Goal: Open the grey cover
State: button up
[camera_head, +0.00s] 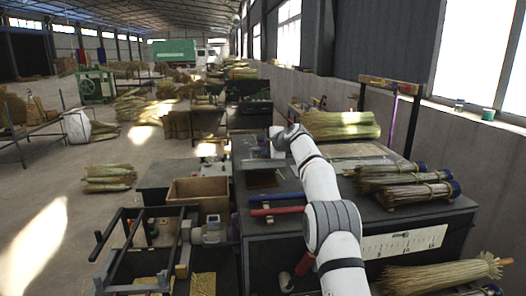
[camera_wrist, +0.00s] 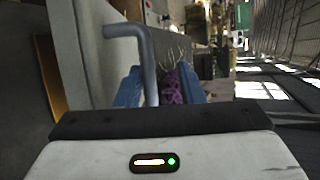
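In the wrist view my gripper (camera_wrist: 160,86) shows two blue fingers standing apart, so it is open. A bent grey rod (camera_wrist: 147,58), like a handle, runs down between the fingers, nearer the left one. I cannot tell whether it touches that finger. A pale grey panel (camera_wrist: 88,50), which may be the grey cover, fills the space to the left of the rod. A purple part (camera_wrist: 174,88) shows between the fingers beyond. In the camera_head view my arm reaches away over the dark workbench (camera_head: 290,225); its fingers are too small and hidden to make out there.
Red and blue tools (camera_head: 277,210) lie on the workbench, left of my arm. A cardboard box (camera_head: 198,189) stands farther left. Broom bundles (camera_head: 405,185) lie on the right side, and a straw bundle (camera_head: 342,125) lies behind. Open floor is at the left.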

aim_at(272, 161)
jog(key=b+v, duration=0.3)
jog(key=v, duration=0.2)
jog(key=shift+s+d, duration=0.15)
jog(key=shift+s, duration=0.05)
jog(key=shift+s+r, duration=0.25)
